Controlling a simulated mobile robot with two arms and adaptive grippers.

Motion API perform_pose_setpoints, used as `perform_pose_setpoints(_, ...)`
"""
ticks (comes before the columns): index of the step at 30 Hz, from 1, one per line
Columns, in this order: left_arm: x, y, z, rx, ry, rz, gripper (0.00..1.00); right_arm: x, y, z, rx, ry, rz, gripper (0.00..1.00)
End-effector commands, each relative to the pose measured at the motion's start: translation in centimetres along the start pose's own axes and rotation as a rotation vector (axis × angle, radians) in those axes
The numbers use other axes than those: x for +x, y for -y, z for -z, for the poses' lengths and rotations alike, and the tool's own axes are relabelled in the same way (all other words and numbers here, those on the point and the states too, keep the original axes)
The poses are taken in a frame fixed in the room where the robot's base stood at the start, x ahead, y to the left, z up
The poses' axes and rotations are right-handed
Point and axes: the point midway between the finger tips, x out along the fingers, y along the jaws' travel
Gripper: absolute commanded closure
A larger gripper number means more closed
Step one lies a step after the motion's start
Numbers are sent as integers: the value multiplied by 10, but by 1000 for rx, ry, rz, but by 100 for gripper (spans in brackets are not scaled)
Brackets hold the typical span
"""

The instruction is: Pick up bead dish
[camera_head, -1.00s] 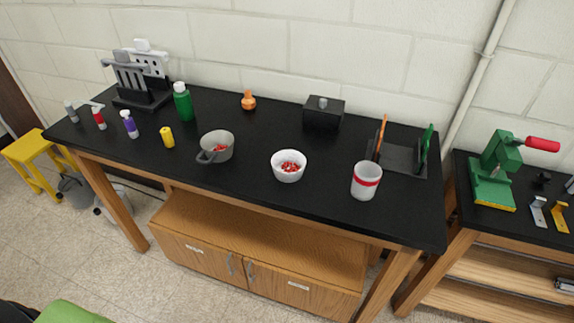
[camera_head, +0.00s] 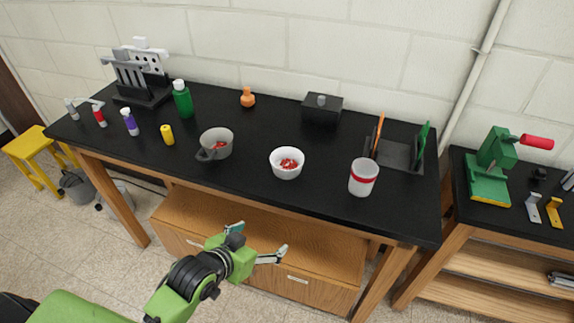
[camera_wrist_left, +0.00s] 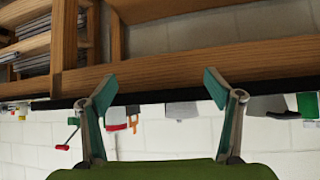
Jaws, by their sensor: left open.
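My left gripper (camera_head: 260,240) is open and empty, below and in front of the table's front edge, apart from the dish. In the left wrist view its two fingers (camera_wrist_left: 160,92) are spread wide with nothing between them, and the scene appears upside down. My right gripper is not in view.
A white cup with a red band (camera_head: 363,182) stands right of the dish. A black rack (camera_head: 398,155) and a dark box (camera_head: 322,113) are behind. The black tabletop (camera_head: 255,135) has free room behind the dish. A wooden cabinet (camera_head: 270,250) lies beneath.

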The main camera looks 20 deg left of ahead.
Motion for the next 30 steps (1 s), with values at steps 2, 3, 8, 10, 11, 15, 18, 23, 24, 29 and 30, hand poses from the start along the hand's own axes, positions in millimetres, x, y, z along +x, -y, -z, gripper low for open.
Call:
perform_pose_setpoints(2, 10, 9, 23, 3, -89, -3, 17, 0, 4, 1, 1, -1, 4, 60)
perform_pose_setpoints(3, 15, 14, 35, 3, -136, -5, 17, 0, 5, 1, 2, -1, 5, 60)
perform_pose_setpoints(8, 25, 35, 81, -6, -323, -13, 17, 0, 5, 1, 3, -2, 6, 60)
perform_pose_setpoints(10, 26, 42, 96, -9, -384, -14, 17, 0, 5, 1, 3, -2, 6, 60)
perform_pose_setpoints(11, 26, 44, 101, -11, -403, -15, 17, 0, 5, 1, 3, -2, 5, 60)
perform_pose_setpoints(15, 28, 51, 116, -14, -459, -15, 17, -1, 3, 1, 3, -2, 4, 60)
perform_pose_setpoints(18, 38, 52, 124, -16, -467, -15, 17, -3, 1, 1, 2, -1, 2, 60)
perform_pose_setpoints(23, 66, 51, 139, -16, -467, -16, 17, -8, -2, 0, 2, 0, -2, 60)
perform_pose_setpoints(24, 73, 51, 142, -16, -467, -16, 17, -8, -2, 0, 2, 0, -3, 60)
perform_pose_setpoints(29, 94, 51, 151, -16, -465, -16, 17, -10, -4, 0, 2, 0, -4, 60)
perform_pose_setpoints(30, 97, 51, 152, -16, -465, -16, 17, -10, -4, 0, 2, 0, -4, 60)
